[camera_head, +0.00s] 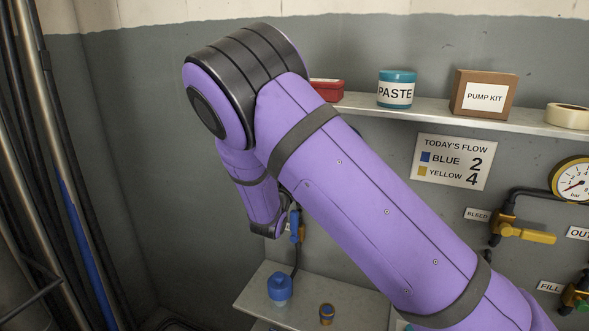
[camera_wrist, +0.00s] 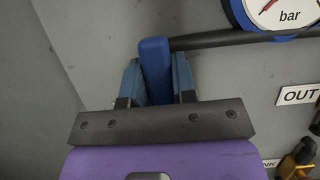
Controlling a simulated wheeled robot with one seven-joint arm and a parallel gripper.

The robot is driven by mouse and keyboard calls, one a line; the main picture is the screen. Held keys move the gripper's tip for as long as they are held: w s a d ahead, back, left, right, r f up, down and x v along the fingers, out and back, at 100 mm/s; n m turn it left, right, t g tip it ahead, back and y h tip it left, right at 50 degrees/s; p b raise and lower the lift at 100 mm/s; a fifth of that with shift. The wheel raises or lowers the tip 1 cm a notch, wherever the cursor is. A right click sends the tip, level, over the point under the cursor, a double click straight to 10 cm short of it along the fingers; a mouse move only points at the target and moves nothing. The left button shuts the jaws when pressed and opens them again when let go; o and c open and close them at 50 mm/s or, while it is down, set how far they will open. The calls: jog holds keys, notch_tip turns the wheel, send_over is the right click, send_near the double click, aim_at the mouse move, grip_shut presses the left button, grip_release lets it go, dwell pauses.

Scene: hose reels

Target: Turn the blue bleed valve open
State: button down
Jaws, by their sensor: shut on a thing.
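The blue bleed valve's handle (camera_wrist: 155,68) is a flat blue bar in the wrist view, pointing nearly straight up the picture. My gripper (camera_wrist: 157,78) is shut on it, with one blue-grey finger on each side. The valve body behind the handle is hidden in the wrist view. In the head view my purple arm covers most of this area. A strip of blue (camera_head: 295,226) with some brass shows just right of my wrist there, with a dark hose running down from it. My fingers cannot be made out clearly in that view.
A dark pipe (camera_wrist: 225,38) runs right from the handle to a blue-rimmed gauge (camera_wrist: 280,15). A yellow bleed handle (camera_head: 530,236) lies level at the right. A shelf (camera_head: 430,112) with a paste jar (camera_head: 396,90) is above; a blue-capped bottle (camera_head: 280,288) stands below.

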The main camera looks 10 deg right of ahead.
jog(key=shift+f, duration=0.1)
jog(key=c, duration=0.9)
grip_release()
jog(key=v, duration=1.1)
jog(key=shift+d, duration=0.1)
